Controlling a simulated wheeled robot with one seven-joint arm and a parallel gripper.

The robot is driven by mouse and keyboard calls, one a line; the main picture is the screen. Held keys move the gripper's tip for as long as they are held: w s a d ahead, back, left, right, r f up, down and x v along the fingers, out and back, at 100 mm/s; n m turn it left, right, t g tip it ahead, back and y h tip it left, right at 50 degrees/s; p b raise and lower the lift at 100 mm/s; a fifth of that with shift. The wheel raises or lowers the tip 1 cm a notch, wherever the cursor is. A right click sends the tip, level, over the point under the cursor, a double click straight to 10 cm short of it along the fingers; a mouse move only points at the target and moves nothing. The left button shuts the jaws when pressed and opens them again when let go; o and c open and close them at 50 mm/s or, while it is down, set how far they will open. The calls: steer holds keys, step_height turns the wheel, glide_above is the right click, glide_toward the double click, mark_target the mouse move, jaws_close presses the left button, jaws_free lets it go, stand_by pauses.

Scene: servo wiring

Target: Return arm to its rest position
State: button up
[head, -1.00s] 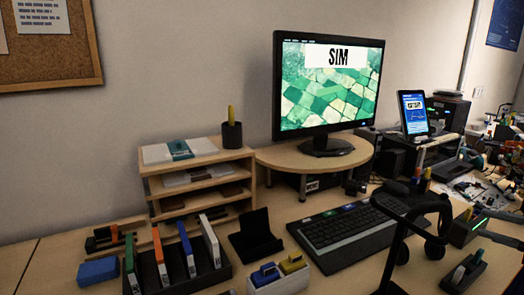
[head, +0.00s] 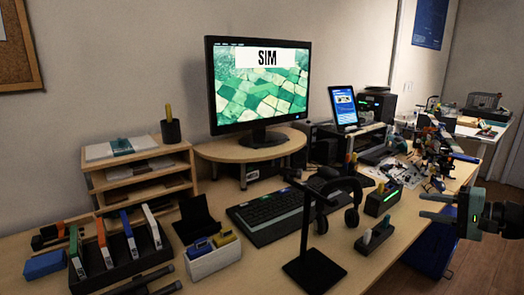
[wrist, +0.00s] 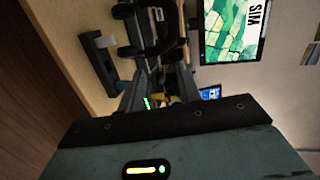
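My gripper (head: 437,207) is at the right edge of the head view, beyond the desk's right end. Its two grey fingers point left, with a clear gap between them and nothing held. It hangs in free air, apart from the desk and its objects. In the wrist view, my teal gripper body with a yellow and green light fills the lower part. That view is turned sideways and looks along the desk.
A black headphone stand (head: 308,240) with headphones (head: 352,205) stands at the desk's front, the nearest tall obstacle. A monitor (head: 258,85), a tablet (head: 343,106) and a keyboard (head: 270,212) are farther back. Floor (head: 488,250) shows below my gripper.

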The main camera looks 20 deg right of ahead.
steer(key=w+a+f+n+g+h, duration=0.1)
steer(key=w+a+n+g+h, duration=0.4)
steer(key=w+a+n+h, duration=0.3)
steer(key=s+a+n+g+y, duration=0.1)
steer(key=s+a+n+g, duration=0.2)
steer(key=s+a, duration=0.35)
steer(key=s+a+n+g, duration=0.2)
steer(key=s+a+g, duration=0.15)
steer(key=a, duration=0.65)
steer(key=s+a+r+n+g+p, duration=0.1)
steer(key=s+a+r+n+p, duration=0.2)
steer(key=s+a, duration=0.4)
steer(key=s+a+r+n+g+p, duration=0.1)
steer(key=s+a+r+n+p, duration=0.3)
steer(key=a, duration=0.6)
steer(key=s+r+p, duration=0.1)
steer(key=s+r, duration=0.1)
steer(key=s, duration=0.1)
steer(key=shift+a+r+n+y, duration=0.3)
steer(key=shift+a+r+y, duration=0.05)
steer(key=shift+y, duration=0.05)
